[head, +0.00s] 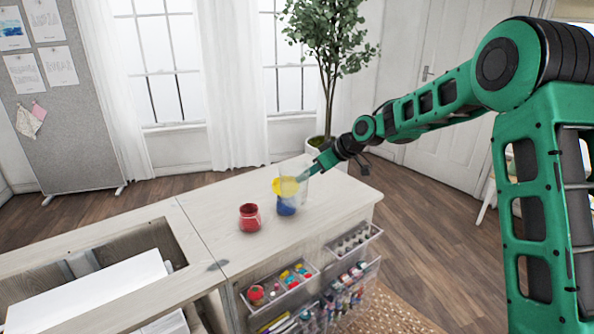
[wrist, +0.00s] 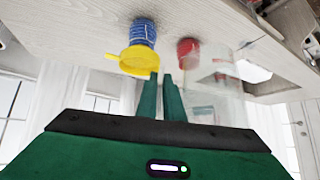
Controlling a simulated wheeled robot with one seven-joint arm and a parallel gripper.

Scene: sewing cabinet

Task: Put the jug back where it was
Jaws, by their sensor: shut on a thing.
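The clear jug is see-through and shows faintly in the head view (head: 301,186); in the wrist view its pale walls with faint markings (wrist: 215,88) are right of the fingers. My gripper (head: 314,171) is shut on the jug above the cabinet top (head: 325,190); its green fingers (wrist: 162,92) are close together in the wrist view. The exact grip point and whether the jug touches the top are unclear. A blue jar (head: 286,208) with a yellow funnel (head: 286,186) on it stands right by the jug, overlapping it in the head view.
A red jar (head: 249,217) stands left of the blue jar. Clear trays (head: 305,290) with paints and small items hang on the cabinet's front. An open recess (head: 100,270) is at the left. The top's right end is bare. A potted plant (head: 325,65) stands behind.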

